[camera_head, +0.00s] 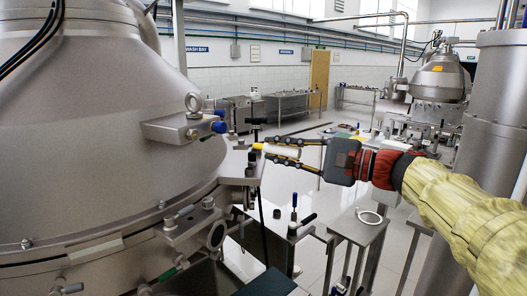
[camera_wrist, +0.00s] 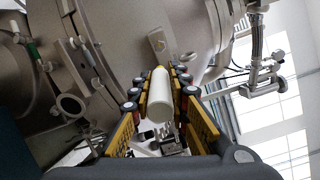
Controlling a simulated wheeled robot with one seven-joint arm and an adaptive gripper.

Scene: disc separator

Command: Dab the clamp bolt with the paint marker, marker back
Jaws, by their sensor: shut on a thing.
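My gripper (camera_head: 272,149) is shut on the paint marker (camera_head: 284,150), a white cylinder with a yellow end pointing left toward the separator. The marker also shows in the wrist view (camera_wrist: 160,98), lengthwise between the fingers. In the head view its yellow end is close to a steel clamp block (camera_head: 240,166) on the separator's flank. I cannot tell whether they touch. The clamp bolt cannot be made out clearly there; the marker and fingers may hide it. In the wrist view a light metal lug (camera_wrist: 157,43) lies beyond the marker's far end.
The large steel separator (camera_head: 90,130) fills the left. A bracket with a blue knob (camera_head: 219,127) juts out above left of my gripper, and a black handle (camera_head: 256,122) stands just above the marker. Below is a small steel table (camera_head: 362,222) with a white ring on it.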

